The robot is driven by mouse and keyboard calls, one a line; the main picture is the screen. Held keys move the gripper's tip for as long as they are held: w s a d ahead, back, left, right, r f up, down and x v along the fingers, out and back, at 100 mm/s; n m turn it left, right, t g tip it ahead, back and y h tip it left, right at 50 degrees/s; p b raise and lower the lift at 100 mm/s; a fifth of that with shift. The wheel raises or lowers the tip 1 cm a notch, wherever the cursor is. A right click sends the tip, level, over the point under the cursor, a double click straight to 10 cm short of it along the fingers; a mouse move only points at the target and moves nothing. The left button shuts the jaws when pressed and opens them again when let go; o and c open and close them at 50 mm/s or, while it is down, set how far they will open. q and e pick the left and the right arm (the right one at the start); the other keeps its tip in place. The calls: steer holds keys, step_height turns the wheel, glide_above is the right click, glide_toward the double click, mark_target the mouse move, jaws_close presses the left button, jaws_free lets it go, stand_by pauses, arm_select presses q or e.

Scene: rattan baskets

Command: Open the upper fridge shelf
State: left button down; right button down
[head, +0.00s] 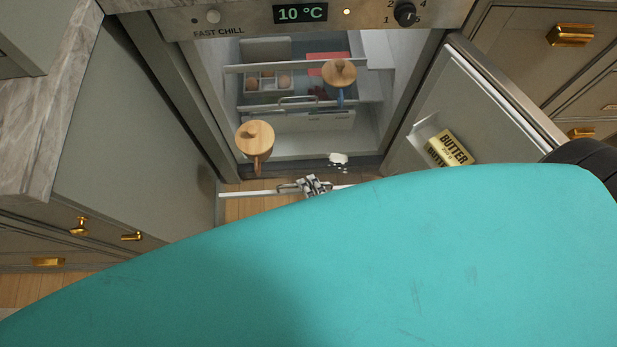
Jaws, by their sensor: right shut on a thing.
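The open fridge (205,90) shows an upper shelf whose pale front bar (245,193) stands out in front of the fridge body, over the wooden floor. A metal handle (288,187) is on this bar. My right gripper (312,186) is at the handle and shut on it; its fingertips are small and partly hidden. A brown mug with a wooden lid (255,138), a blue mug with a wooden lid (339,74) and a small white item (338,160) seem to rest on the clear shelf. My left gripper is not in view.
The fridge door (470,100) stands open at the right with butter packs (452,148) in its rack. Lower drawers with a handle (298,101) and eggs (268,82) show inside. Cabinets flank both sides. A large teal surface hides the lower view.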

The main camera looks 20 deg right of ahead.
steer(key=shift+s+f, duration=0.1)
steer(key=shift+f, duration=0.1)
steer(key=c, duration=1.7)
jaws_free()
steer(key=shift+r, duration=0.1)
steer(key=v, duration=1.2)
